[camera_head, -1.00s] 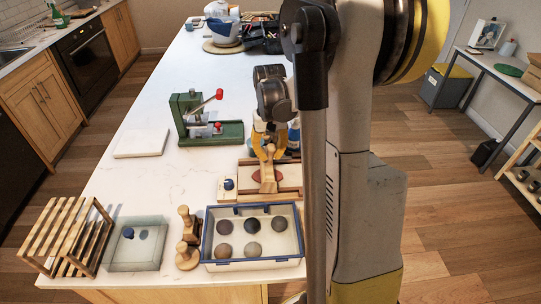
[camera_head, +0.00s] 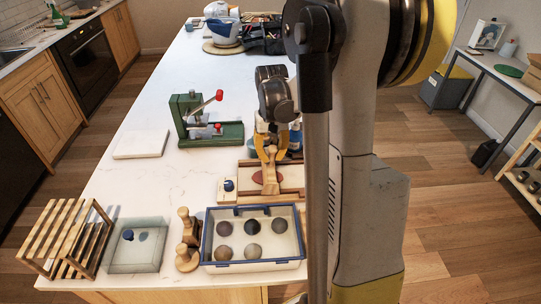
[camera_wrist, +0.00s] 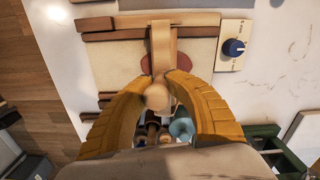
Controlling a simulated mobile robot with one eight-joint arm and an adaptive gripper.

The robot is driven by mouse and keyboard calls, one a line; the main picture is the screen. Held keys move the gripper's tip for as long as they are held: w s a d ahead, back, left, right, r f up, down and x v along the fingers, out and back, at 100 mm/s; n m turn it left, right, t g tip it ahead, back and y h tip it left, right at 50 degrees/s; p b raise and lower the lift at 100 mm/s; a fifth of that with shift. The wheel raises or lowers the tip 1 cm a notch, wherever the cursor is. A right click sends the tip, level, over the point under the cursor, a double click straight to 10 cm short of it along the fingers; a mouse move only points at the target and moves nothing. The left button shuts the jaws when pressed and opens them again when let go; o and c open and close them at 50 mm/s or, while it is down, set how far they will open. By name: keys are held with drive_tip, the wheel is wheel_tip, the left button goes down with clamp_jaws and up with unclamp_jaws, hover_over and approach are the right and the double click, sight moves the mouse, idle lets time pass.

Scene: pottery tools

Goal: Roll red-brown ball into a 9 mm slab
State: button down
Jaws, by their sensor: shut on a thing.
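My gripper (camera_head: 268,150) is shut on a wooden roller tool (camera_head: 270,176), whose rounded handle end (camera_wrist: 157,96) sits between the yellow fingers (camera_wrist: 155,110) in the wrist view. The tool's pale wooden length lies across the flattened red-brown clay (camera_head: 258,178). The clay (camera_wrist: 183,61) shows on both sides of the tool in the wrist view, and its middle is hidden. Whether the tool presses on it I cannot tell. The clay lies on a pale board (camera_head: 295,178) with wooden strips, beside a blue dial (camera_head: 229,185) that also shows in the wrist view (camera_wrist: 233,48).
A blue-rimmed tray (camera_head: 290,262) with several clay balls stands in front. Left of it are wooden tools (camera_head: 187,256), a clear box (camera_head: 135,258) and a slatted rack (camera_head: 65,235). A green press (camera_head: 215,132) stands behind, near a white slab (camera_head: 141,144).

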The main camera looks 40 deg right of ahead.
drive_tip(key=shift+w+a+f+b, duration=0.1)
drive_tip(key=shift+f+b, duration=0.1)
drive_tip(key=shift+b, duration=0.1)
idle(0.4)
drive_tip(key=shift+w+d+r, duration=0.1)
drive_tip(key=shift+d, duration=0.3)
drive_tip(key=shift+a, duration=0.1)
